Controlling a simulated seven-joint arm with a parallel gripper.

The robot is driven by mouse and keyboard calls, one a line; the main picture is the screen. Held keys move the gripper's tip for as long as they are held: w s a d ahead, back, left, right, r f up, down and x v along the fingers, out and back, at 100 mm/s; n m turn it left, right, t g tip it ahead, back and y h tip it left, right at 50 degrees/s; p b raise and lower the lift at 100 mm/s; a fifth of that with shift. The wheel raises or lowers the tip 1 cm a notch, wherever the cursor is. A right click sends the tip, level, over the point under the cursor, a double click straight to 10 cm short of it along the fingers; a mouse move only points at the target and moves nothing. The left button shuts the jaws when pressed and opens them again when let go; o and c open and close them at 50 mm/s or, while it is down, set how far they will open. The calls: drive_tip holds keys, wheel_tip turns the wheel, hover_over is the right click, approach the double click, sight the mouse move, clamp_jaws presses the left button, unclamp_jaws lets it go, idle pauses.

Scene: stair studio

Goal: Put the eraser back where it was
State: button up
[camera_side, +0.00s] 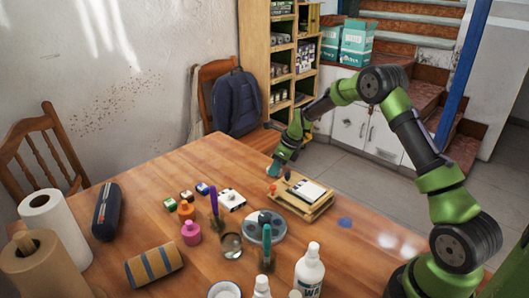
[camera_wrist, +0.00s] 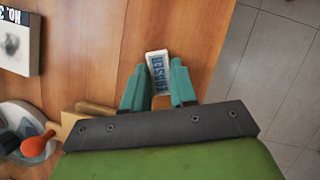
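The eraser (camera_wrist: 158,72) is a small white block with blue lettering, seen in the wrist view. It sits between the two teal fingers of my gripper (camera_wrist: 158,88), which appear to press on its two sides. Its far end sticks out past the fingertips. In the side view my gripper (camera_side: 274,172) points down near the table's far edge, just behind the wooden stand. I cannot make out the eraser in that view. How high it is above the table is not clear.
A grey round tray (camera_side: 268,236) and a white card (camera_side: 231,199) lie nearby. The table edge runs close to my gripper's right in the wrist view.

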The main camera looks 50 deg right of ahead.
drive_tip(key=o, duration=0.4)
drive_tip(key=v, duration=1.2)
drive_tip(key=s+a+r+n, duration=0.5)
drive_tip(key=a+r+n, duration=0.2)
drive_tip(key=r, duration=0.1)
drive_tip(key=s+a+r+n+t, duration=0.1)
drive_tip(key=s+a+n, duration=0.3)
drive_tip(key=s+n, duration=0.3)
drive_tip(key=s+a+r+n+t, duration=0.1)
drive_tip(key=s+a+r+n, duration=0.1)
drive_tip(key=s+a+n, duration=0.2)
drive_tip(key=s+a+r+n+t, duration=0.1)
drive_tip(key=s+a+n, duration=0.3)
drive_tip(key=s+n, duration=0.5)
drive_tip(key=shift+s+a+r+n, duration=0.1)
drive_tip(key=shift+s+r+n, duration=0.2)
drive_tip(key=shift+s+r, duration=0.35)
